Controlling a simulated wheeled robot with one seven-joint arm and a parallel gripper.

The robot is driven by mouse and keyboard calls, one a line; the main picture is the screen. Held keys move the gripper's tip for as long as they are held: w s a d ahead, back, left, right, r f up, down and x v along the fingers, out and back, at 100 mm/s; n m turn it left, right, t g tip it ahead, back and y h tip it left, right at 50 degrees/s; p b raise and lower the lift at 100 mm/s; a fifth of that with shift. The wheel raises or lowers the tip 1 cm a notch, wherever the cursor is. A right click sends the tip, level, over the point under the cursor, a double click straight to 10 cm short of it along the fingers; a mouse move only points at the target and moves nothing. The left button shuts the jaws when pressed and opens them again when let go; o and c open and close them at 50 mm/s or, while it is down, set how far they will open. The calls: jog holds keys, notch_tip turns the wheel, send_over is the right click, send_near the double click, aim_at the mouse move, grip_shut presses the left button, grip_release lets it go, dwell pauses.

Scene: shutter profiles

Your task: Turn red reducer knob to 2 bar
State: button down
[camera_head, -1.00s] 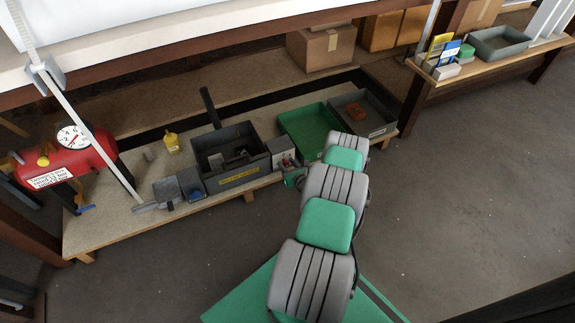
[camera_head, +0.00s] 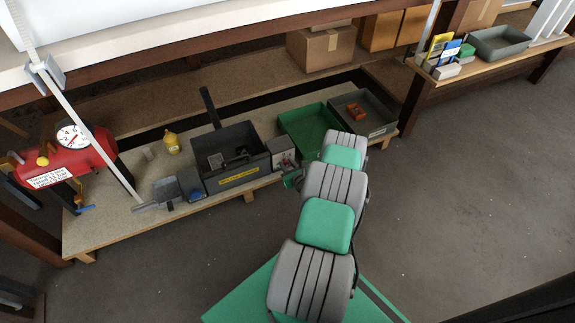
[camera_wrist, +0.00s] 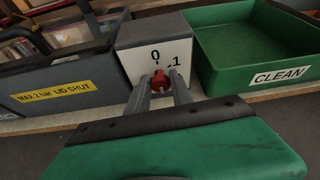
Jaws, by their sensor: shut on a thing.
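The red reducer knob (camera_wrist: 160,82) sits on the white front of a grey box in the wrist view. The marks 0 and 1 show on that front, above the knob and at its upper right; other marks are hidden or not legible. My gripper (camera_wrist: 159,88) has a finger on each side of the knob and is shut on it. Which mark the knob points to, I cannot tell.
The dark crate labelled "MAX 2 bar LID SHUT" (camera_wrist: 58,92) is close on the left. The green tray marked CLEAN (camera_wrist: 235,72) is close on the right. A red tank (camera_head: 85,162) with a round gauge (camera_head: 73,136) stands at the far left. The floor at right is free.

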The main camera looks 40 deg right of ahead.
jog(key=n+h, duration=0.1)
jog(key=n+b, duration=0.1)
jog(key=n+h+b, duration=0.1)
jog(key=shift+w+a+f+n+g+h, duration=0.1)
jog(key=shift+a+f+n+g+h, duration=0.1)
jog(key=shift+a+n+g+h, duration=0.15)
jog(key=shift+f+n+h+b, duration=0.1)
jog(key=shift+n+h+b, duration=0.55)
jog(key=shift+n+b, duration=0.6)
jog(key=shift+n+h+b, duration=0.5)
jog(key=shift+n, duration=0.2)
jog(key=c, duration=1.1)
grip_release()
jog(key=shift+c, duration=0.2)
